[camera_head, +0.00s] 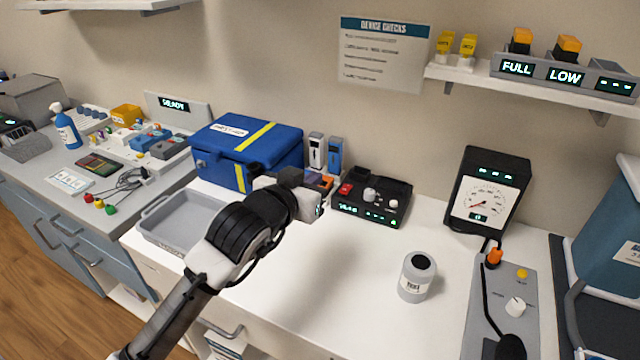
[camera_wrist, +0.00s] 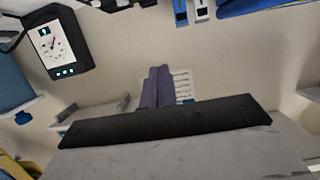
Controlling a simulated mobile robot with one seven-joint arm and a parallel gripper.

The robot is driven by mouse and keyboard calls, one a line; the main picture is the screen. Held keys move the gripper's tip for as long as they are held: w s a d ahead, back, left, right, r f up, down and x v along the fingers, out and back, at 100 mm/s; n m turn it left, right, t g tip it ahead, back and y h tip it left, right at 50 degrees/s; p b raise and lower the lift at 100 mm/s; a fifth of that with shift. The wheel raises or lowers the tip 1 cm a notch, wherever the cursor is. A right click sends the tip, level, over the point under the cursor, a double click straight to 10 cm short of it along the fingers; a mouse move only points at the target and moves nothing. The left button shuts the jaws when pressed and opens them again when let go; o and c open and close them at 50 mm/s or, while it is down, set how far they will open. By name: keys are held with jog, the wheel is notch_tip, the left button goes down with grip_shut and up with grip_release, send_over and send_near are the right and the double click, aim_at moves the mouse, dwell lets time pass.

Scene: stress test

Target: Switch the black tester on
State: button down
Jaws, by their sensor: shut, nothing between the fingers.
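A low black box (camera_head: 372,196) stands on the white bench, right of the blue case. It has a red switch (camera_head: 346,188) at its left, a pale knob (camera_head: 370,194) and a lit green display on its front. I cannot tell the switch's position. My gripper (camera_head: 292,178) is left of this box and above the bench, apart from it as far as I can see. In the wrist view its fingers (camera_wrist: 158,86) are shut together and empty, pointing toward the wall. A black box with a round gauge (camera_head: 487,190) stands farther right; it also shows in the wrist view (camera_wrist: 55,45).
A blue case (camera_head: 240,150) and a grey tray (camera_head: 165,228) stand at the left. A shelf (camera_head: 540,84) holds lit chargers above. Bench space before the low box is clear.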

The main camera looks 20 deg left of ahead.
jog(key=shift+r+b+v, duration=0.2)
jog(key=shift+b+v, duration=0.15)
jog(key=shift+v, duration=1.5)
